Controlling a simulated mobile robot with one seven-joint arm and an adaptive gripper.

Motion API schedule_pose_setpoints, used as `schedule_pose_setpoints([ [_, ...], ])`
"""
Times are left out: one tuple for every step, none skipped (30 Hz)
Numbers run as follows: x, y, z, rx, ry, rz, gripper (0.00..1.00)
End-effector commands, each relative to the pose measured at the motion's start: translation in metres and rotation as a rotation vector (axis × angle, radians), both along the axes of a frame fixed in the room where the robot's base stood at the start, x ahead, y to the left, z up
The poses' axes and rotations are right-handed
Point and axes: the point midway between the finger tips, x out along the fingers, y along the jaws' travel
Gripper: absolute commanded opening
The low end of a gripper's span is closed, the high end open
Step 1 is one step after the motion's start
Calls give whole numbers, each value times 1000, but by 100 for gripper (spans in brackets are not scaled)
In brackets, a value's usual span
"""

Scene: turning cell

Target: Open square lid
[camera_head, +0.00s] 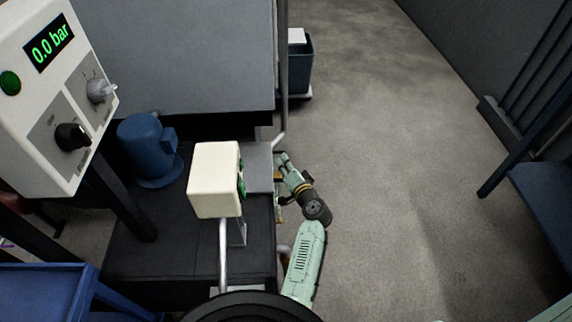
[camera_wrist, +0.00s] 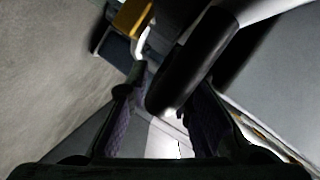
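My gripper (camera_head: 283,159) is low beside the right side of the machine base, close to a grey square-edged panel (camera_head: 257,160). This panel may be the square lid, but I cannot tell for sure. In the wrist view my gripper (camera_wrist: 165,105) has its two dark fingers spread apart. A thick black rounded bar (camera_wrist: 190,75) runs slantwise between them, nearer the right finger. I cannot tell whether the finger touches it. A pale surface lies beyond the fingers. The panel's hinge side and any handle on it are not clear in the head view.
A cream box (camera_head: 214,180) on a post stands left of my arm. A blue motor (camera_head: 150,150) and a control panel (camera_head: 50,90) are further left. A dark bin (camera_head: 297,70) stands behind. The floor (camera_head: 400,170) to the right is clear up to a blue bench (camera_head: 545,200).

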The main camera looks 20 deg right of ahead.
Motion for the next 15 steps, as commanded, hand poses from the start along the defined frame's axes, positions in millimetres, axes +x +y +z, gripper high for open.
schedule_pose_setpoints([
  [0, 0, 0, 0, 0, 0, 20],
  [0, 0, 0, 0, 0, 0, 20],
  [0, 0, 0, 0, 0, 0, 18],
  [0, 0, 0, 0, 0, 0, 16],
  [0, 0, 0, 0, 0, 0, 14],
  [0, 0, 0, 0, 0, 0, 11],
  [0, 0, 0, 0, 0, 0, 9],
  [0, 0, 0, 0, 0, 0, 7],
  [0, 0, 0, 0, 0, 0, 4],
  [0, 0, 0, 0, 0, 0, 2],
  [0, 0, 0, 0, 0, 0, 0],
  [0, 0, 0, 0, 0, 0, 0],
  [0, 0, 0, 0, 0, 0, 0],
  [0, 0, 0, 0, 0, 0, 0],
  [-1, 0, 0, 0, 0, 0, 0],
])
